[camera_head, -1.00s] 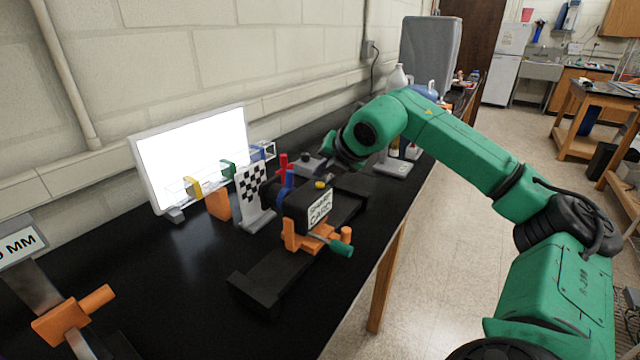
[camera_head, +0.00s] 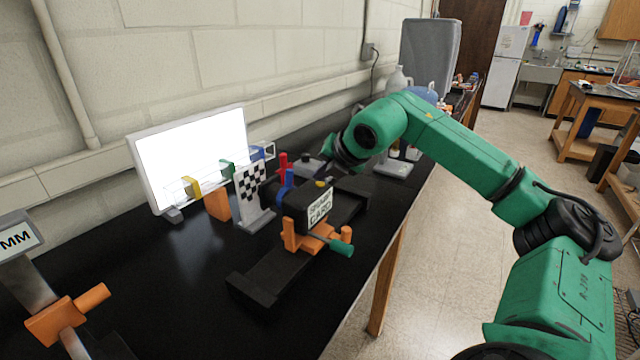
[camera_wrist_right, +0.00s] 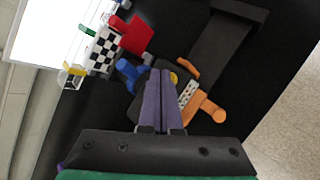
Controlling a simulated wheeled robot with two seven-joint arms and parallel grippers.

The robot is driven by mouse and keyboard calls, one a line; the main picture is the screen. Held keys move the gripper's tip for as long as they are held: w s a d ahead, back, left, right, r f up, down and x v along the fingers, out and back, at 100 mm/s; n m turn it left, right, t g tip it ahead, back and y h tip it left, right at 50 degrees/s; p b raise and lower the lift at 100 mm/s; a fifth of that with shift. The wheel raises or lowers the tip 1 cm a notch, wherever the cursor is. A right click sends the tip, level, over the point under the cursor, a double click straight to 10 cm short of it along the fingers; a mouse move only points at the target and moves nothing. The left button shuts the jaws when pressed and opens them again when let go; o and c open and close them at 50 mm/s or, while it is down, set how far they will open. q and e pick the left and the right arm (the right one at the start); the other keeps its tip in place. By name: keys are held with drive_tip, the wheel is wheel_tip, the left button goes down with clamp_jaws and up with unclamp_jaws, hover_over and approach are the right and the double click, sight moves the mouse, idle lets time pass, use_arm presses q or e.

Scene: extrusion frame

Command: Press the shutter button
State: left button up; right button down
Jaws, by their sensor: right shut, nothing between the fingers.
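A black box-shaped camera (camera_head: 296,207) sits on an orange clamp on a dark rail, with a white label on its right side. A yellow round button (camera_head: 321,184) is on its top. The button also shows in the right wrist view (camera_wrist_right: 173,78), just beside the fingertips. My right gripper (camera_head: 331,178) is shut and empty, its tips close over the camera top near the button. I cannot tell whether they touch it. In the wrist view its purple fingers (camera_wrist_right: 160,72) lie together and cover part of the camera. My left gripper is out of view.
A blue knob (camera_head: 286,186) and a red part (camera_head: 283,163) stand beside the camera. A checkered card (camera_head: 250,184) and a bright white panel (camera_head: 192,158) are behind to the left. A green-handled lever (camera_head: 341,249) juts out at the clamp.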

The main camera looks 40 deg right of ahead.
sight(322, 189)
drive_tip(key=shift+f+b, duration=0.35)
idle(0.6)
drive_tip(key=shift+r+p, duration=0.7)
drive_tip(key=shift+r, duration=0.15)
wheel_tip(322, 189, up, 5)
drive_tip(key=p, duration=0.4)
idle(0.6)
